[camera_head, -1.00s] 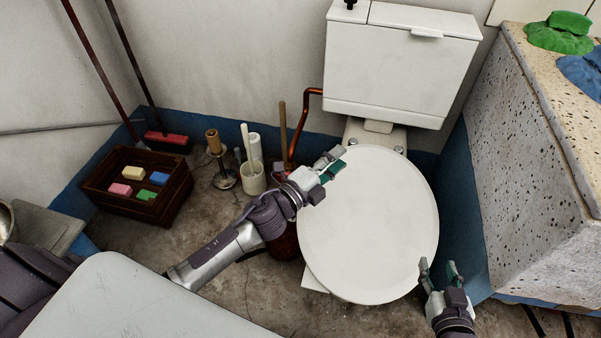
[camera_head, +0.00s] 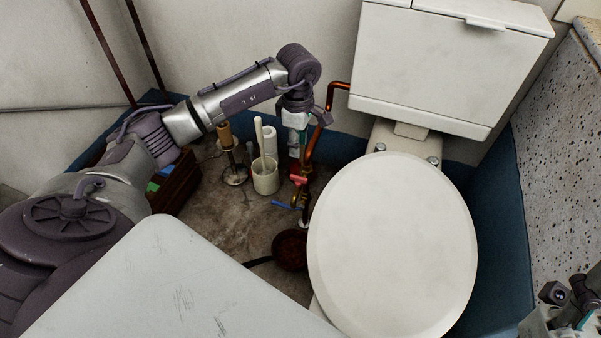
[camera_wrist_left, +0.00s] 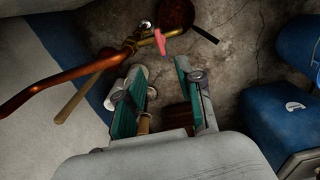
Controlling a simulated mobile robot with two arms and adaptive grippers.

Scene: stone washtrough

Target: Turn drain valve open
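A copper pipe (camera_head: 329,107) runs down the wall beside the toilet to brass fittings with a red handle (camera_head: 298,180). The red handle (camera_wrist_left: 160,41) also shows in the left wrist view, just beyond the fingertips. A blue handle (camera_head: 286,205) sits lower on the fittings. I cannot tell which handle is the drain valve's. My left gripper (camera_head: 301,149) points down above the red handle, partly hiding the pipework. My right gripper (camera_head: 572,308) is at the lower right, partly cut off.
The toilet (camera_head: 392,245) with its lid down stands right of the fittings. A white brush holder (camera_head: 265,177) and a stand (camera_head: 234,172) are close on the left. A dark red round object (camera_head: 290,250) is on the floor. A speckled stone trough (camera_head: 565,130) borders the right.

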